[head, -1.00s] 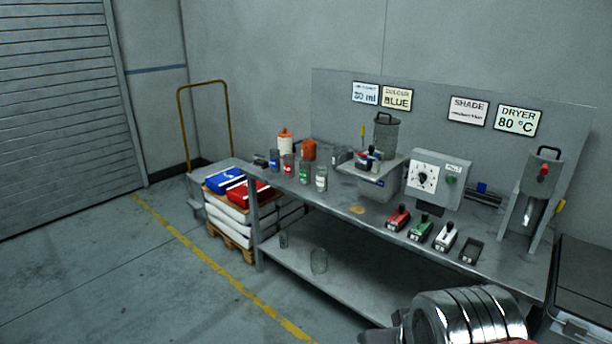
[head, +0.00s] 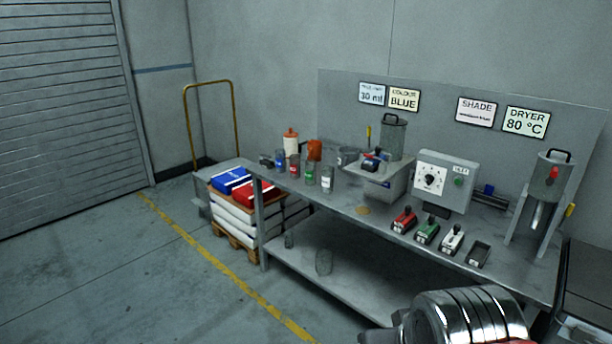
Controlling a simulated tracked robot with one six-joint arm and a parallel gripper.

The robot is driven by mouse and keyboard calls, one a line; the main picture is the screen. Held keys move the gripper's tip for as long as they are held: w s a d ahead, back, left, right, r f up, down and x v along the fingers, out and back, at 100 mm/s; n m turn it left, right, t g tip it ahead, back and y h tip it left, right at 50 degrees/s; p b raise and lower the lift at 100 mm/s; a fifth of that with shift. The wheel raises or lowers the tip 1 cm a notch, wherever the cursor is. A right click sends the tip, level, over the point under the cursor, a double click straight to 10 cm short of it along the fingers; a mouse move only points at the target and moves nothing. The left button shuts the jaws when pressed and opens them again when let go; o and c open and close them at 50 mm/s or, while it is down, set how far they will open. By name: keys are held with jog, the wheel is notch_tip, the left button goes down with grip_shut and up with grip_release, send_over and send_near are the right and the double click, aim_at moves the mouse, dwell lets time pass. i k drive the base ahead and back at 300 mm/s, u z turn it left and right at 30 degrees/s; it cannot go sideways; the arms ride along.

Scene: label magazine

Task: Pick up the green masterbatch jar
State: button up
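The green masterbatch jar (head: 310,174) is a small clear jar with a green label or content. It stands upright near the far left end of the grey bench, in a row of similar jars. A red jar (head: 295,166) is to its left and a white one (head: 327,179) to its right. My arm's ringed silver section shows at the bottom right, well apart from the jar. My gripper's fingers are not visible in the head view.
The bench (head: 365,210) holds a grey dosing unit (head: 382,185), a dial box (head: 443,182) and several coloured handled blocks. Clear jars stand on the lower shelf (head: 345,283). A loaded pallet (head: 240,235) and yellow-framed trolley (head: 184,120) are left. The floor at left is clear.

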aim_at(311, 173)
jog(key=u, duration=0.35)
jog(key=i, duration=0.6)
jog(key=u, duration=0.85)
jog(key=i, duration=2.15)
jog(key=z, duration=0.65)
jog(key=i, duration=0.95)
jog(key=z, duration=0.5)
